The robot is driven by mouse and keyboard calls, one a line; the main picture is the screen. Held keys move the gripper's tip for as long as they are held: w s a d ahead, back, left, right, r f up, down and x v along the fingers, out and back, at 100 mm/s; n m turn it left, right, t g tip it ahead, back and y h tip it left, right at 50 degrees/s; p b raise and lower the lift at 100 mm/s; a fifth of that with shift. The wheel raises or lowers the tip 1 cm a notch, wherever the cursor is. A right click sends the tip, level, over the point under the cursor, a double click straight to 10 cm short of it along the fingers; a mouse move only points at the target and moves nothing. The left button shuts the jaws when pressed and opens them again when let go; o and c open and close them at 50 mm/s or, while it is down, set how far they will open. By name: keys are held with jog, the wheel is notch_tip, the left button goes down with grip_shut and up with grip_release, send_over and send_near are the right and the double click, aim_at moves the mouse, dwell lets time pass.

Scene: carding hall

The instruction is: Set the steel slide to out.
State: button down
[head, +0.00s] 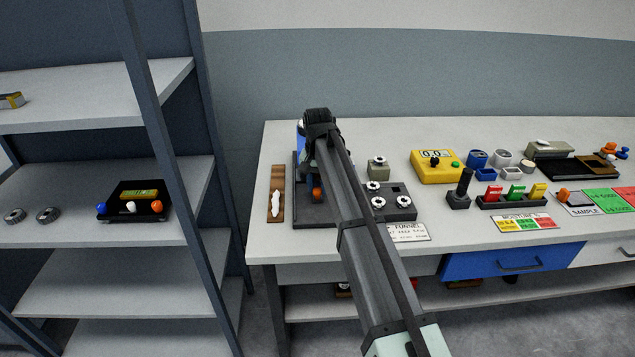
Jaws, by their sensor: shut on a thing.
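My gripper (309,158) is at the left end of the long table, low over a dark fixture (313,224) with a blue part behind it. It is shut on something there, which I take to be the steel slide. My arm hides the slide, the fingertips and the contact, so the slide's position cannot be read. An orange knob (317,194) shows at the front of the fixture, just below my gripper.
A brown board (276,210) with a white piece lies left of the fixture. A dark plate (399,213) with several metal rings and a label card (412,233) lie to the right. A yellow meter (436,172) stands further right. A shelf rack (180,150) stands left of the table.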

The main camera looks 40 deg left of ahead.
jog(key=s+d, duration=0.7)
jog(key=shift+s+d, duration=0.15)
jog(key=c, duration=1.2)
grip_release()
jog(key=o, duration=0.4)
jog(key=shift+r, duration=0.1)
notch_tip(320, 180, up, 14)
jog(key=shift+f, duration=0.15)
